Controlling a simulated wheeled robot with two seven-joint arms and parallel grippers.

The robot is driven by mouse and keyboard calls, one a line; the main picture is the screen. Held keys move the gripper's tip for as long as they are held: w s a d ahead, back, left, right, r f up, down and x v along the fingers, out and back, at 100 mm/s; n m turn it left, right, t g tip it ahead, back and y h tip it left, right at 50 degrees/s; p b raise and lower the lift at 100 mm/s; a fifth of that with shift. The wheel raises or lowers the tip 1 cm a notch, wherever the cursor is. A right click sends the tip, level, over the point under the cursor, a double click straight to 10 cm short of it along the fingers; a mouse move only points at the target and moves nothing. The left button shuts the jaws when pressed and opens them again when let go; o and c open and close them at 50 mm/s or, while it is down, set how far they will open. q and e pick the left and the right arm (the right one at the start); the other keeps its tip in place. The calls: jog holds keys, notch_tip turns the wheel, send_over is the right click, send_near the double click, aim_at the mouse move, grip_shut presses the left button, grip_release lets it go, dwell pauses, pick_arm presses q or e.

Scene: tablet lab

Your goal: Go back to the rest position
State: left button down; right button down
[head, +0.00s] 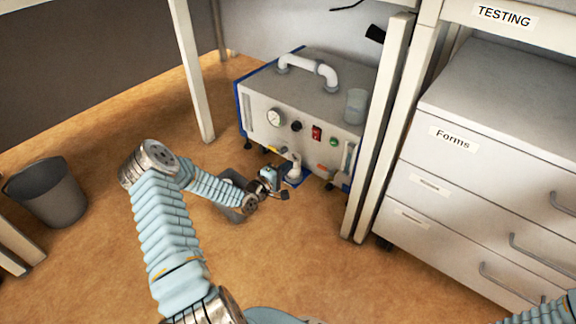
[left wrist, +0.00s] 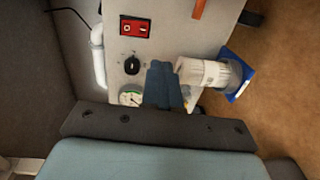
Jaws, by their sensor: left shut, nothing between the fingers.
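My left arm reaches forward from the bottom of the head view. My left gripper (head: 284,190) is low in front of the grey machine (head: 300,102), close to a small white fitting (head: 295,170) at its lower front. In the left wrist view the gripper's dark fingers (left wrist: 162,84) are together with nothing between them. The white fitting (left wrist: 209,73) with a blue base (left wrist: 237,78) is just right of them there; I cannot tell whether they touch. The right gripper is not in view; only a bit of my right arm shows at the bottom right corner.
A dark bin (head: 50,192) stands at the far left. Table legs (head: 193,75) and a post (head: 378,140) flank the machine. A drawer cabinet (head: 480,150) fills the right.

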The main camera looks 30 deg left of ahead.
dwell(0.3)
pick_arm(q)
jog(key=s+d+f+m+g+h, duration=0.2)
jog(key=s+d+f+m+g, duration=0.15)
jog(key=d, duration=0.65)
jog(key=s+d+f+m+g+h, duration=0.1)
jog(key=s+d+f+m+g, duration=0.3)
jog(key=d, duration=0.6)
jog(key=s+d+f+m+g, duration=0.3)
jog(key=s+d+g, duration=0.1)
jog(key=s+d, duration=0.35)
jog(key=s+d+m+g, duration=0.2)
jog(key=s+m+g, duration=0.3)
jog(key=s, duration=0.8)
notch_tip(320, 180, up, 11)
jog(key=p, duration=1.2)
jog(key=shift+s+d, duration=0.3)
jog(key=shift+d, duration=0.1)
